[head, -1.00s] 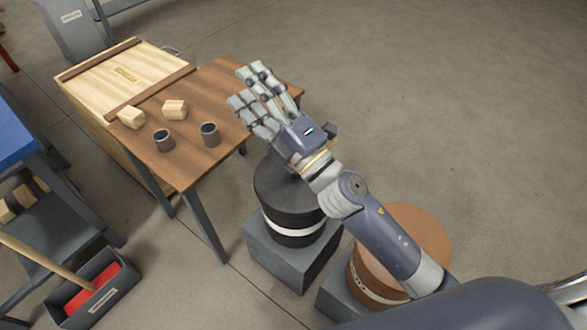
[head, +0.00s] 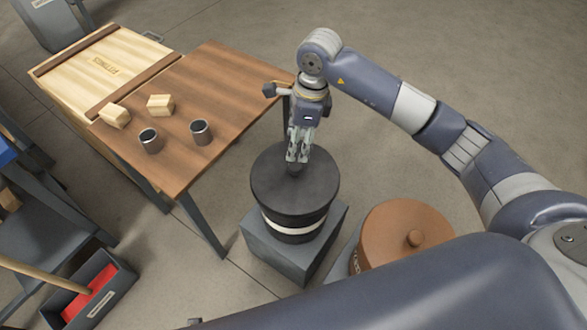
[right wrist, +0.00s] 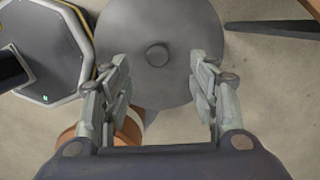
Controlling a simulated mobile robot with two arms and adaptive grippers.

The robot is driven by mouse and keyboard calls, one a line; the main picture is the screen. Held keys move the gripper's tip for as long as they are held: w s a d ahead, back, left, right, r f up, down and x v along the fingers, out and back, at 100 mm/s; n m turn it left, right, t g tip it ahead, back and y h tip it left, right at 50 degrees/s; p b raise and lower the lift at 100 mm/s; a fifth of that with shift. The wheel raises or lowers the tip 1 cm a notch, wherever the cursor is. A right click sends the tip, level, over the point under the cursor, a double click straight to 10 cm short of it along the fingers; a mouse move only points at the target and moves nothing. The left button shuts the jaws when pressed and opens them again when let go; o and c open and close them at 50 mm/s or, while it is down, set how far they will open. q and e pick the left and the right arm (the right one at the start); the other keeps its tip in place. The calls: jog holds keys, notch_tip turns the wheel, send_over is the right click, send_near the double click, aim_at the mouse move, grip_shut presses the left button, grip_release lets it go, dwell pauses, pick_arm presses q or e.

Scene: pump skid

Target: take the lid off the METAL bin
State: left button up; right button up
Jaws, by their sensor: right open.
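A dark grey round bin (head: 290,225) with a white band stands on a grey block, its flat dark lid (head: 270,182) on top. The lid also shows in the right wrist view (right wrist: 185,30), with a round knob (right wrist: 157,54) at its middle. The band's wording is not readable, so I cannot tell if this is the metal bin. My right gripper (head: 297,160) points down over this lid. In the right wrist view it is open (right wrist: 163,70), its fingers either side of the knob and apart from it. My left gripper is not in view.
A bin with a brown lid (head: 385,230) and knob stands to the right, partly hidden by my arm. A wooden table (head: 225,85) with two grey cups (head: 201,132) and two wooden blocks (head: 160,105) stands at the left. A wooden crate (head: 100,62) is beyond it.

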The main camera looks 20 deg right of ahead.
aim_at(295, 166)
jog(key=shift+d+f, duration=0.25)
jog(key=shift+f, duration=0.05)
jog(key=f, duration=0.6)
jog(key=a+f+b, duration=0.1)
jog(key=f, duration=0.2)
jog(key=shift+s+a, duration=0.1)
jog(key=shift+s, duration=0.05)
jog(key=shift+f, duration=0.55)
jog(key=c, duration=1.2)
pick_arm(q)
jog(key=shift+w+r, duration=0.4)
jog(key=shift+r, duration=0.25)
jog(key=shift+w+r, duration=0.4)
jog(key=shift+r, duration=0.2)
pick_arm(e)
jog(key=shift+c, duration=0.5)
